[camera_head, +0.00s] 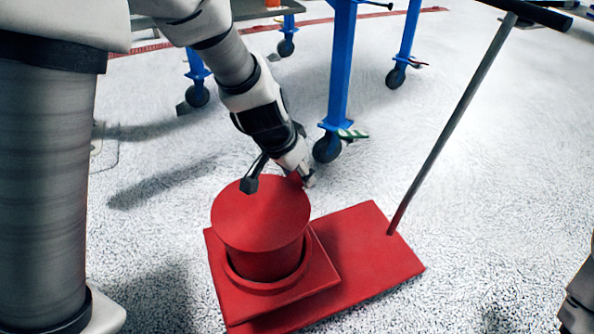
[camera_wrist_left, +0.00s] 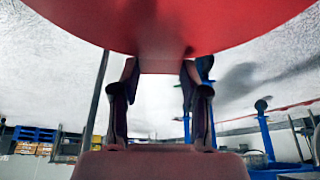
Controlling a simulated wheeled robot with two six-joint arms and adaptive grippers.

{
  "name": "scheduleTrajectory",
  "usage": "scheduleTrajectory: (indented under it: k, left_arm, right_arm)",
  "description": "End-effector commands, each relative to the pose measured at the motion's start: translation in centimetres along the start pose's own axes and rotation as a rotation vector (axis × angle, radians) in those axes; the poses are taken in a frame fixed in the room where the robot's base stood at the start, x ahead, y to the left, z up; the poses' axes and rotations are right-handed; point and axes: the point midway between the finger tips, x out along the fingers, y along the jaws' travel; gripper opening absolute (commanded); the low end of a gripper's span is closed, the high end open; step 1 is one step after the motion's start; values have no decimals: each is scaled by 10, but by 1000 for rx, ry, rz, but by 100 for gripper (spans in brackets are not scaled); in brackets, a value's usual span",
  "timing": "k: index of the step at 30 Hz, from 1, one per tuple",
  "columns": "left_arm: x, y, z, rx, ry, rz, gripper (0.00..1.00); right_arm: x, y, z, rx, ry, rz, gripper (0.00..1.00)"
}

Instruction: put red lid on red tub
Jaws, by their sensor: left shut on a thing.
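The red lid (camera_head: 260,212) is a flat round disc over the top of the red tub (camera_head: 265,262) in the head view. The tub is a cylinder standing upright in a raised ring on a square red base. My left gripper (camera_head: 300,178) is at the far right edge of the lid, shut on it. In the left wrist view the lid (camera_wrist_left: 170,25) fills the top, and part of it sits between the two fingers. I cannot tell whether the lid touches the tub's rim. A dark piece of my right arm (camera_head: 578,305) shows at the lower right corner; its fingers are not clear.
A red platform (camera_head: 375,250) extends right from under the tub's base. A slanted metal pole (camera_head: 450,130) with a black crossbar rises from it. Blue table legs on casters (camera_head: 340,80) stand behind. The speckled floor around is mostly clear.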

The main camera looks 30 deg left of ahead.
Motion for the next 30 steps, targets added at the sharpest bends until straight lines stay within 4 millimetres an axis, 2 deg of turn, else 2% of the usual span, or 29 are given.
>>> scheduleTrajectory:
  k: [10, 11, 13, 23, 26, 30]
  left_arm:
    - [5, 0, 2, 0, 0, 0, 10]
    - [5, 0, 2, 0, 0, 0, 48]
    - [4, 0, 2, 0, 0, 0, 73]
    - [3, 0, 2, 1, 1, 0, 74]
    - [-6, 0, 1, 3, 4, 1, 74]
    - [-30, 0, 0, 2, 7, 0, 74]
  right_arm:
    - [6, 0, 0, 0, 0, 0, 0]
    - [6, 0, 0, 0, -1, 0, 0]
    - [5, 0, 0, 0, -1, 0, 0]
    - [5, 0, 0, 0, 0, 0, 0]
    - [5, 0, 0, 0, 0, 0, 0]
    - [5, 0, 0, 0, 0, 0, 0]
